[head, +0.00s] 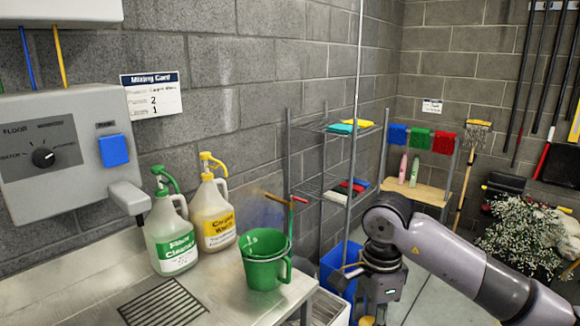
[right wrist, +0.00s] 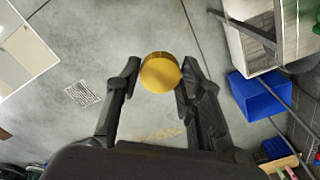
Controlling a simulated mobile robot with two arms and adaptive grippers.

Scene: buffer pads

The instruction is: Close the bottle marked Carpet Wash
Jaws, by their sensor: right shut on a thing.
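The Carpet Wash bottle (head: 211,205) is a white jug with a yellow label, upright on the steel counter against the wall. A yellow pump top (head: 208,168) sits on its neck. My right gripper (head: 369,311) is at the right of the counter, apart from the bottle and pointing down. In the right wrist view the right gripper (right wrist: 160,80) is shut on a round yellow cap (right wrist: 160,73), held between its fingertips above the floor. My left gripper is not in view.
A green-labelled cleaner bottle (head: 169,231) stands left of the Carpet Wash bottle. A green bucket (head: 265,272) stands in front at the right on the counter (head: 215,285). A wire shelf (head: 320,194) and a blue bin (head: 337,262) are beyond the counter's right end.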

